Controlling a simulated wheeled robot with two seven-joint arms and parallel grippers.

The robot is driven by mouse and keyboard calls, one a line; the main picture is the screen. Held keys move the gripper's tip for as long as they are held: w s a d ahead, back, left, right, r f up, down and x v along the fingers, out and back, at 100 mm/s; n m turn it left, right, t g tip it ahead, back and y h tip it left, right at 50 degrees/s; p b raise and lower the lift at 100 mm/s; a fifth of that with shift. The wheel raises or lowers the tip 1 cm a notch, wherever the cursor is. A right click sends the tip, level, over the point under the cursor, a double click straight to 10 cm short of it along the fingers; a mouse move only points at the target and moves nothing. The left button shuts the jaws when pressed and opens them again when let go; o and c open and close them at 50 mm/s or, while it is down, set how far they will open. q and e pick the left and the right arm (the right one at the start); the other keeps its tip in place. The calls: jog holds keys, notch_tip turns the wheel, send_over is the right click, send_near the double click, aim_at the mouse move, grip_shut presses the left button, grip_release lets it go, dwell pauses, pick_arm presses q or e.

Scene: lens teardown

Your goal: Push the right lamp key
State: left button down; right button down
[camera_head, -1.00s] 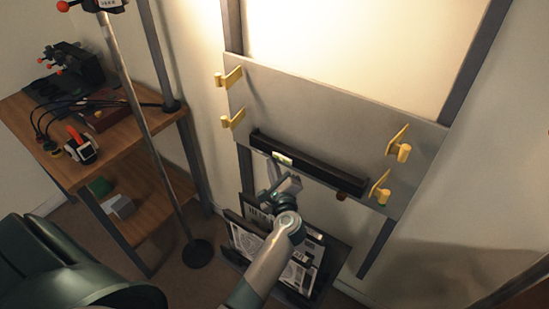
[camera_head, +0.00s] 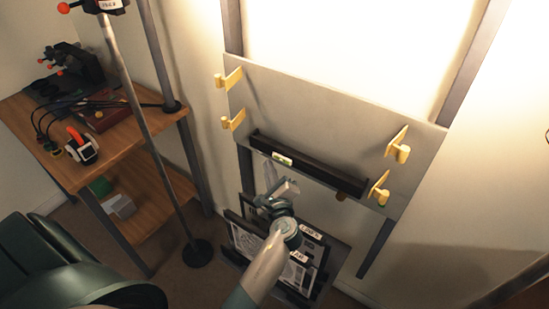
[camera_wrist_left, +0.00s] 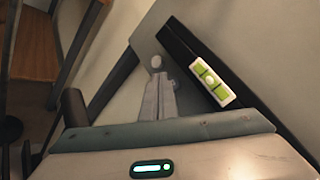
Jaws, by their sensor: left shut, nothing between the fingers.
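A small brown knob (camera_head: 341,196) sticks out under the lower edge of the grey board (camera_head: 330,110), right of its middle; it may be the right lamp key. My left gripper (camera_head: 268,172) is shut and empty below the left part of the board. In the left wrist view, the shut fingers (camera_wrist_left: 157,96) point at a small pale round knob (camera_wrist_left: 156,62), close to their tips. I cannot tell whether they touch it. My right gripper is out of view.
A dark ledge with a green bubble level (camera_head: 283,159) crosses the board. Yellow hooks (camera_head: 398,145) stick out at both sides. A rack of framed sheets (camera_head: 312,245) stands below. A pole stand (camera_head: 150,140) and wooden shelf (camera_head: 150,150) are at left.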

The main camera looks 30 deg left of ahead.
pick_arm(q)
jog(key=shift+s, duration=0.1)
jog(key=shift+s+a+p, duration=0.15)
jog(key=shift+s+p, duration=0.2)
jog(key=shift+s, duration=1.1)
jog(key=shift+s+a+p, duration=0.1)
jog(key=shift+s+p, duration=0.25)
jog(key=shift+s, duration=1.1)
